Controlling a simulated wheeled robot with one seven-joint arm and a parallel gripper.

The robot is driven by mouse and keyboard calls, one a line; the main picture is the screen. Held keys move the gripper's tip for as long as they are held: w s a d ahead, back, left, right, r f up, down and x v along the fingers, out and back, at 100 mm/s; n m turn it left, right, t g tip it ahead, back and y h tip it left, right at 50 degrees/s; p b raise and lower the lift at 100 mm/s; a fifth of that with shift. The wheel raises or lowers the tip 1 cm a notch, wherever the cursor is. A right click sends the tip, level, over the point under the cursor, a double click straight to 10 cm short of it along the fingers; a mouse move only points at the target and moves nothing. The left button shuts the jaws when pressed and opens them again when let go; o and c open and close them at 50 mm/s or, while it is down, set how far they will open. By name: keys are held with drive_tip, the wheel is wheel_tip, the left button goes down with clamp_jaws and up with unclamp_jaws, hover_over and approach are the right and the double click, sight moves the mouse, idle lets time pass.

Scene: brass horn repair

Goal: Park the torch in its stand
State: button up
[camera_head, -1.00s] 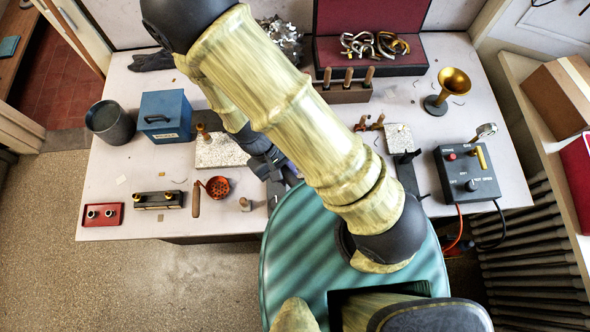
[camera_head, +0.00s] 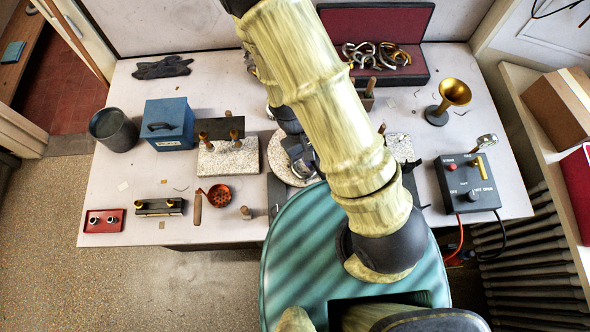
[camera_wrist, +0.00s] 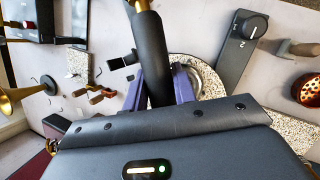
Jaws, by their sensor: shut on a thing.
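My gripper (camera_wrist: 160,82) has purple fingers shut around the torch (camera_wrist: 152,60), a dark cylinder that stretches up the wrist view to a metal-coloured collar at the top edge. The torch's lower end is hidden behind my gripper's body. A small black bracket (camera_wrist: 121,62) stands just left of the torch in the wrist view, apart from it. It may be the stand; I cannot tell. In the head view my gripper (camera_head: 301,160) is over the round speckled plate (camera_head: 278,158), partly hidden by my arm, and the torch is not clearly seen.
A control box (camera_head: 467,184) with cables and a brass bell (camera_head: 452,97) stand at right. A stone slab with pegs (camera_head: 228,160), blue box (camera_head: 169,123) and dark pot (camera_head: 113,129) are at left. A red perforated cup (camera_wrist: 309,90) is near the front.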

drive_tip(key=w+d+r+m, duration=0.2)
drive_tip(key=d, duration=0.8)
drive_tip(key=s+d+f+m+b, duration=0.1)
drive_tip(key=s+d, duration=0.1)
drive_tip(key=d, duration=0.5)
drive_tip(key=s+d+f+m+g+y+b, duration=0.1)
drive_tip(key=s+d+b, duration=0.1)
drive_tip(key=d, duration=0.5)
drive_tip(key=s+d+f+m+b, duration=0.1)
drive_tip(key=s+d+b, duration=0.1)
drive_tip(key=d, duration=0.5)
drive_tip(key=shift+s+f+g+y, duration=0.3)
drive_tip(key=shift+s+f, duration=0.05)
drive_tip(key=shift+s, duration=0.2)
drive_tip(key=shift+d+f, duration=0.1)
drive_tip(key=shift+f+b, duration=3.65)
drive_tip(key=shift+f, duration=0.5)
drive_tip(key=shift+f, duration=0.1)
drive_tip(key=o, duration=1.5)
